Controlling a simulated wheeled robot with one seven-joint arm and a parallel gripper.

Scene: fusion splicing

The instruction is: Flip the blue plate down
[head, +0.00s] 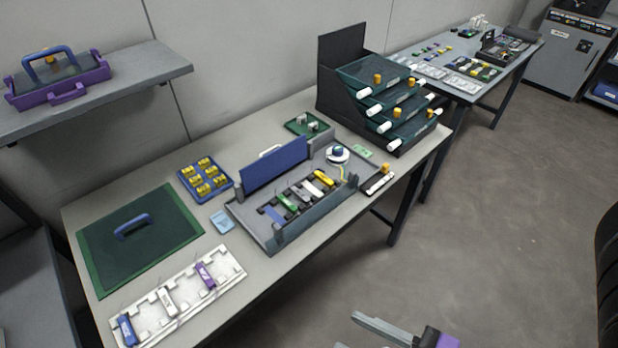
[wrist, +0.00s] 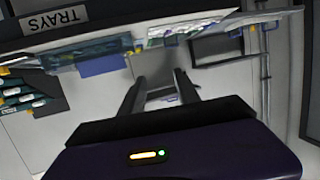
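The blue plate (head: 275,163) stands upright along the back side of a grey tray fixture (head: 240,217) on the table, with a pale handle at its top edge. In the wrist view a blue panel (wrist: 103,64) at upper left looks like the same plate. My gripper (wrist: 160,88) is open, with its two fingers apart and nothing between them. In the head view part of it shows at the bottom edge, in front of the table and well away from the plate; the rest is cut off.
Several coloured parts sit inside the fixture, with a white spool (head: 338,154) at its back right. A dark tray rack (head: 338,60) stands behind right. A green mat (head: 163,248), a blue holder of yellow parts (head: 187,172) and a white tray (head: 190,308) lie left. Floor in front is clear.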

